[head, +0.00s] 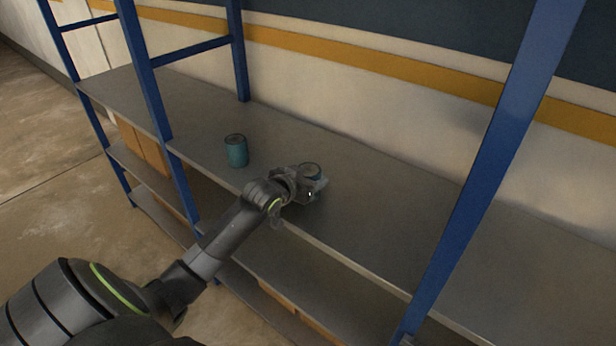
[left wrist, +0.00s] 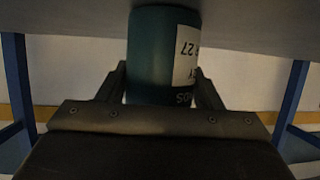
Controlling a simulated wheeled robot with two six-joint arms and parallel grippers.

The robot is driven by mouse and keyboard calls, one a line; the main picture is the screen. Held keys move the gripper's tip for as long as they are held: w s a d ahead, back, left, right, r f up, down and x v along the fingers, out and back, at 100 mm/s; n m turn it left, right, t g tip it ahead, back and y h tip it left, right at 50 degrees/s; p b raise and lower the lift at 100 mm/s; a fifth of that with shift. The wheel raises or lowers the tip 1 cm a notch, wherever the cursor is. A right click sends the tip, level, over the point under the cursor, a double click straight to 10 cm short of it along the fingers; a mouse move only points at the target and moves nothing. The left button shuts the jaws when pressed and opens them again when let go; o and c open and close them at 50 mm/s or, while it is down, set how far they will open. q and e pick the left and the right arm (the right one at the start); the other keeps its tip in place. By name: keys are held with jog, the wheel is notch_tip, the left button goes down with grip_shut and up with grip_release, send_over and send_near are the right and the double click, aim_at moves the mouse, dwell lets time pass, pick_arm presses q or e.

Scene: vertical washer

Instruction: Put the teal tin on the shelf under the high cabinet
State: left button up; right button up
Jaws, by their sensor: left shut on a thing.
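My left gripper (head: 308,188) is shut on a teal tin (head: 311,170) at the grey shelf (head: 380,205). In the left wrist view this tin (left wrist: 160,50) is between the two fingers (left wrist: 160,88) and has a white label on its side. The picture there is upside down, with the shelf at the top. The tin looks upright and close to the shelf top; I cannot tell if it touches. A second teal tin (head: 236,150) stands upright on the shelf to the left, apart from the gripper. No high cabinet shows. My right gripper is not in view.
Blue posts (head: 490,170) rise at the front of the rack, one right of the gripper and another (head: 150,80) left. Cardboard boxes (head: 140,145) sit on a lower level. The shelf top right of the gripper is clear. A striped wall (head: 370,110) stands behind.

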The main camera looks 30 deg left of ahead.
pick_arm(q)
jog(key=shift+f, duration=0.1)
jog(key=o, duration=1.1)
jog(key=shift+s+r, duration=0.1)
jog(key=shift+r, duration=0.1)
jog(key=v, duration=1.1)
jog(key=shift+s+r+b, duration=0.2)
jog(key=shift+s+b, duration=0.15)
jog(key=shift+b, duration=0.05)
